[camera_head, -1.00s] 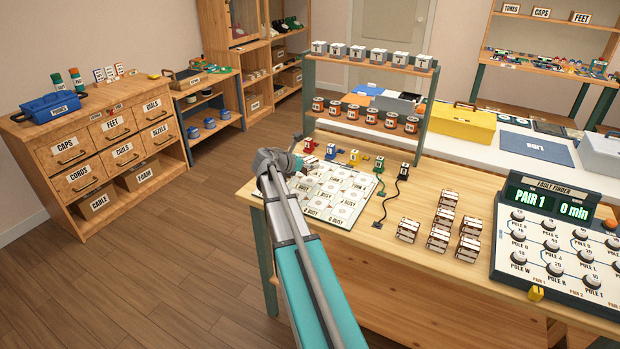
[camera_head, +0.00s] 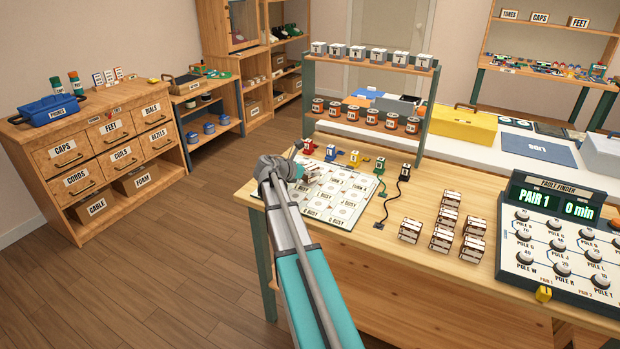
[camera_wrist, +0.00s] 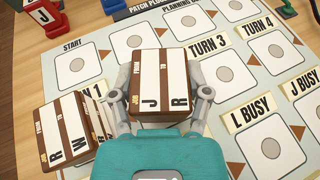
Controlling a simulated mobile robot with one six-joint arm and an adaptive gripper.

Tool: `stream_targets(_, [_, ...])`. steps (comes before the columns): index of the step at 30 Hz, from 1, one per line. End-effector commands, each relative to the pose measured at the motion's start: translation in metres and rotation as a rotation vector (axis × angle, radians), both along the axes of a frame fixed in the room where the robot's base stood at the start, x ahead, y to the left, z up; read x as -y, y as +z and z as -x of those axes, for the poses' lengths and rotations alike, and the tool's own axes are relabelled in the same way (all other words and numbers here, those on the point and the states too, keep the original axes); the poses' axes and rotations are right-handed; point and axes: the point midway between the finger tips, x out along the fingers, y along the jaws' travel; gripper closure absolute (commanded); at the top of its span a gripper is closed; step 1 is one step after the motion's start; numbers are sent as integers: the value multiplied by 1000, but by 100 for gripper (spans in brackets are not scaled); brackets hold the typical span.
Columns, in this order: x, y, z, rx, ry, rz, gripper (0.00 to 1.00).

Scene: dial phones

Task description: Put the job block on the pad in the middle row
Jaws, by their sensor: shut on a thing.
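My gripper (camera_wrist: 158,95) is shut on a brown-and-white job block (camera_wrist: 158,80) marked J to R, with a finger on each side. It holds the block over the planning board (camera_wrist: 222,148), between the TURN 1 and TURN 3 pads. The pad under the block is hidden, and I cannot tell whether the block touches the board. A second block (camera_wrist: 62,130), marked R to W, sits at the left by the TURN 1 label. In the head view, my gripper (camera_head: 296,163) is over the left part of the board (camera_head: 350,222).
Several job blocks (camera_head: 443,230) stand on the table right of the board. Coloured plugs (camera_head: 354,158) line its far side, and a black cord (camera_head: 388,207) lies at its right edge. The fault finder (camera_head: 556,235) is at far right. A shelf rack (camera_head: 368,100) stands behind.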

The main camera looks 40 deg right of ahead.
Motion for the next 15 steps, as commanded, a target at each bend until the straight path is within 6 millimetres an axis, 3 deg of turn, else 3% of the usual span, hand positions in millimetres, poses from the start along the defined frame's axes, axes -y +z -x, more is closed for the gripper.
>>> stream_targets(3, [0, -9, 0, 0, 0, 0, 87])
stream_targets(15, [0, -9, 0, 0, 1, 0, 87])
